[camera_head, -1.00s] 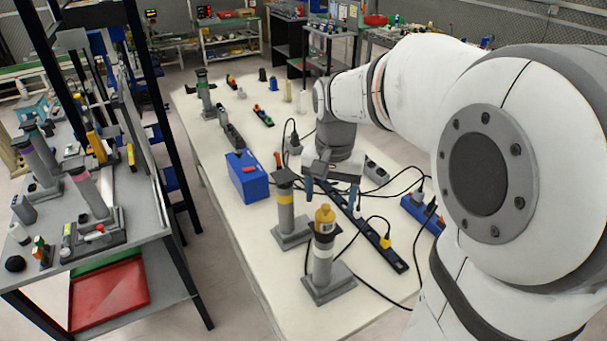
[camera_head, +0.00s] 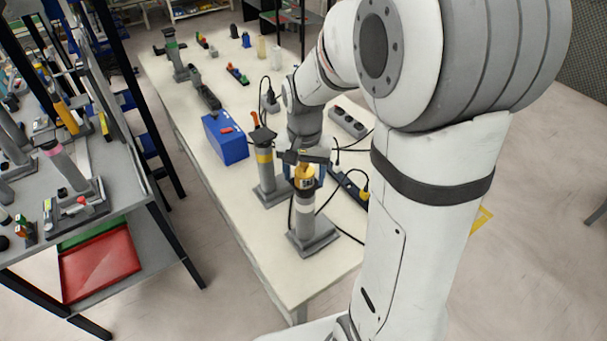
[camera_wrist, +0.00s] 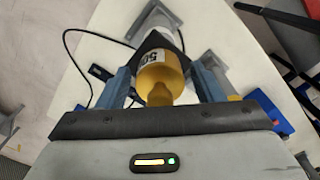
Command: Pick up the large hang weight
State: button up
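The large hang weight (camera_head: 304,182) is a yellow-gold cylinder with a knob on top. It sits upright on a grey post stand (camera_head: 310,230) with a white band, near the table's front end. In the wrist view the weight (camera_wrist: 160,82) shows a white label reading "50" and lies between my blue-grey fingers. My gripper (camera_wrist: 162,76) is open, with one finger on each side of the weight and narrow gaps visible. In the head view my gripper (camera_head: 305,168) is right at the weight, and the wrist partly hides its top.
A second grey post with a yellow band (camera_head: 265,165) stands close behind and left of the weight. A blue box (camera_head: 226,139) lies farther back. A power strip (camera_head: 350,186) and black cables lie on the white table (camera_head: 270,262). A grey shelf table (camera_head: 130,217) stands at left.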

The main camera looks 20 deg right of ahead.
grip_shut()
dwell(0.4)
jog(key=shift+r, duration=0.1)
